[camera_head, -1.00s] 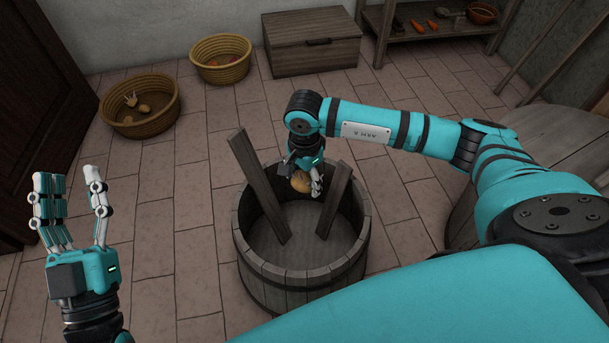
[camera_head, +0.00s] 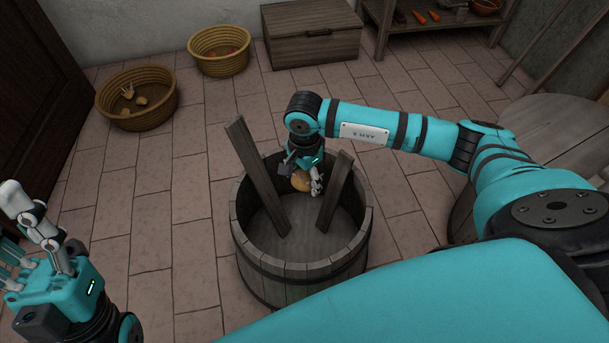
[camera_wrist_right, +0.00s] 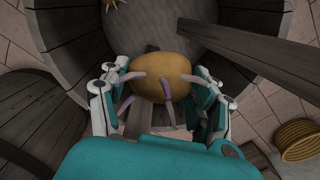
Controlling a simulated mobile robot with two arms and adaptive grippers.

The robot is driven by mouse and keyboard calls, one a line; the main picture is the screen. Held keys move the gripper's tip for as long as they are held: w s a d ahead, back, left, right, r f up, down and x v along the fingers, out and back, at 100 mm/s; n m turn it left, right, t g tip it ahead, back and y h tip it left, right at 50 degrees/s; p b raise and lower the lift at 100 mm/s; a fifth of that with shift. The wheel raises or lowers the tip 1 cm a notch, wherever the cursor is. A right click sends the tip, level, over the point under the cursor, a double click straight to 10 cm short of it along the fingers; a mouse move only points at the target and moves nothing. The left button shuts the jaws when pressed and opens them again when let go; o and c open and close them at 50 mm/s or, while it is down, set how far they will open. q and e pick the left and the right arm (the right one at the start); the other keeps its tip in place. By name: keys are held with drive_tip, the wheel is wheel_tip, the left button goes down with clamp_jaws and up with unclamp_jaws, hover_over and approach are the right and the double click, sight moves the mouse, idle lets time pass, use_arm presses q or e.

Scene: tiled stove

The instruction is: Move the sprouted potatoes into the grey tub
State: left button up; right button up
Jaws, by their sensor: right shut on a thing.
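My right gripper (camera_head: 305,186) is shut on a sprouted potato (camera_head: 301,181), holding it over the grey wooden tub (camera_head: 300,272), near its far rim. The right wrist view shows this potato (camera_wrist_right: 165,75) as yellow-brown with purplish sprouts, between the fingers. A small tan spiky thing (camera_wrist_right: 111,4) shows at the top edge of that view, inside the tub; it looks like part of another sprouted potato. More pale, sprouted potatoes (camera_head: 140,100) lie in the left wicker basket (camera_head: 150,120). My left gripper (camera_head: 24,250) is open and empty at the left edge, partly cut off.
Two boards (camera_head: 255,175) (camera_head: 336,192) stand slanted in the tub, one on each side of the right gripper. A second basket (camera_head: 220,66), a wooden chest (camera_head: 312,47) and a shelf with carrots (camera_head: 420,17) stand at the back. Floor left of the tub is clear.

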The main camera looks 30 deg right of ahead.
sight(305, 175)
drive_tip(key=o, duration=1.3)
wheel_tip(305, 175, up, 12)
